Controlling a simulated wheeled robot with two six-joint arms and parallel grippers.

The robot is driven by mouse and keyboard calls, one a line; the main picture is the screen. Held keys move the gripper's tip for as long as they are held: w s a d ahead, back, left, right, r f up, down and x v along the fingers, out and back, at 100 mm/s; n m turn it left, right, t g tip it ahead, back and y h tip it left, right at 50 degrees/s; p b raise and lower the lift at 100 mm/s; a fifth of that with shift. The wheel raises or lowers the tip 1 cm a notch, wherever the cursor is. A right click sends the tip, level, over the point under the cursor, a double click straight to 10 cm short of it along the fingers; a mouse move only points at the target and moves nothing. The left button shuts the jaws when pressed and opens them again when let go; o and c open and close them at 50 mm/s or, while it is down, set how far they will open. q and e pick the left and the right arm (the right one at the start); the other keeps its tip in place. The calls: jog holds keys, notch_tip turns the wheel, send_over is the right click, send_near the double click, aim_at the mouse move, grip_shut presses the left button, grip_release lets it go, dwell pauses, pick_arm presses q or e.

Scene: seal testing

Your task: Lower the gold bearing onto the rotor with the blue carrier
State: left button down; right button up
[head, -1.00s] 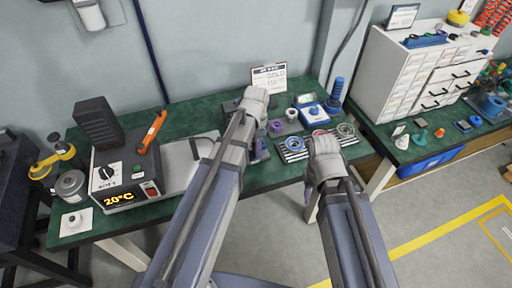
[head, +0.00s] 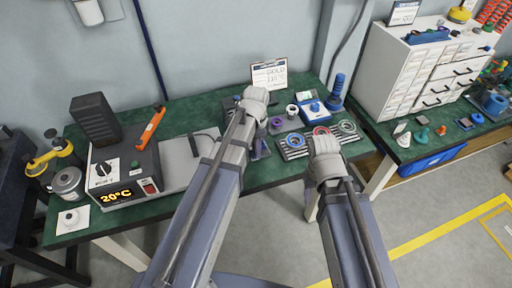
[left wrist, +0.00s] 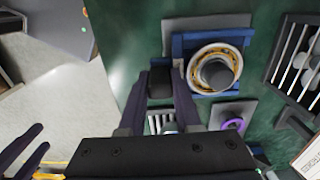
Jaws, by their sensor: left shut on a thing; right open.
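In the left wrist view, the gold bearing (left wrist: 233,54) is a ring in the square blue carrier (left wrist: 181,46). The grey top of the rotor (left wrist: 217,74) shows inside the ring. I cannot tell how high the bearing sits on it. My left gripper (left wrist: 163,72) is shut on the carrier's dark handle, left of the ring. In the head view, my left arm hides the carrier and bearing. My right gripper (head: 309,199) is open and empty in front of the bench edge; its fingers are mostly hidden.
A tray (head: 309,154) with coloured rings lies right of my left arm. A purple ring (left wrist: 233,123) lies near the carrier. A heater reading 20°C (head: 125,174) stands left. A clipboard (head: 269,75) reading GOLD stands behind. A white drawer cabinet (head: 398,75) is right.

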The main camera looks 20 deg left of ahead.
pick_arm(q)
jog(key=shift+f+b, duration=0.6)
dwell(0.9)
jog(key=shift+s+d, duration=0.9)
jog(key=shift+s, duration=0.4)
jog(key=shift+s+d, duration=0.85)
jog(key=shift+s, duration=0.5)
jog(key=shift+s+d, duration=0.9)
jog(key=shift+s, duration=0.4)
notch_tip(320, 180, up, 9)
jog(key=p, duration=0.9)
